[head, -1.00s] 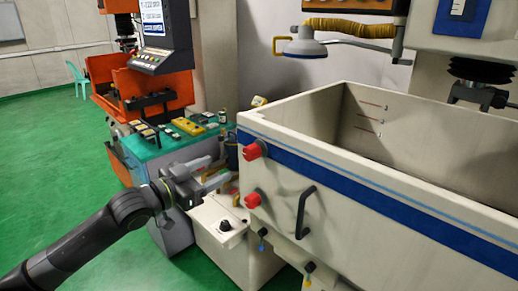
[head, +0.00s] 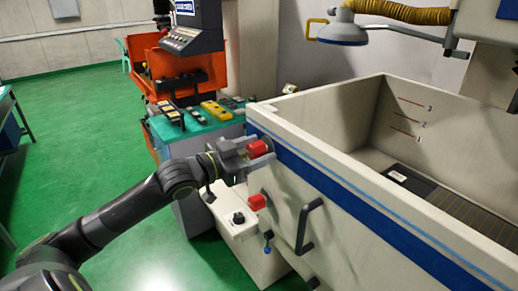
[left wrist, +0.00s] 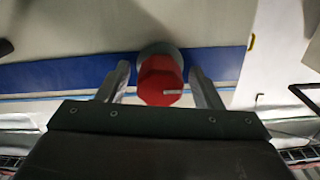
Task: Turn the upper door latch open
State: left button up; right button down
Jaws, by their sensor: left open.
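The upper door latch is a red knob (head: 258,148) on the blue stripe at the left end of the tank's front. In the left wrist view the red knob (left wrist: 160,80) sits between the two fingers, with a pale mark on its face and a grey round base behind it. My left gripper (head: 262,153) is open, its fingers on either side of the knob; a gap shows beside it in the wrist view. A second, lower red latch (head: 257,201) sits below on the same panel. My right gripper is not in view.
A black door handle (head: 308,226) stands out right of the latches. The open-topped tank (head: 350,175) fills the right side. A teal-topped bench (head: 190,128) with several small items stands behind my left arm. Green floor is clear at left.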

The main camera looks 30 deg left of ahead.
pick_arm(q)
jog(key=shift+s, duration=0.1)
jog(key=shift+c, duration=1.9)
jog(key=c, duration=0.6)
jog(key=shift+f+b, duration=0.1)
jog(key=shift+b, duration=0.2)
jog(key=shift+f+m+b, duration=0.1)
jog(key=shift+m+b, duration=0.8)
jog(key=shift+m, duration=0.1)
jog(key=m+b, duration=0.3)
jog(key=shift+m, duration=0.3)
jog(key=m+b, duration=0.2)
jog(key=shift+m, duration=0.4)
jog(key=m+b, duration=0.3)
jog(key=m, duration=0.1)
jog(key=m+b, duration=0.1)
jog(key=m, duration=0.4)
jog(key=shift+m, duration=0.3)
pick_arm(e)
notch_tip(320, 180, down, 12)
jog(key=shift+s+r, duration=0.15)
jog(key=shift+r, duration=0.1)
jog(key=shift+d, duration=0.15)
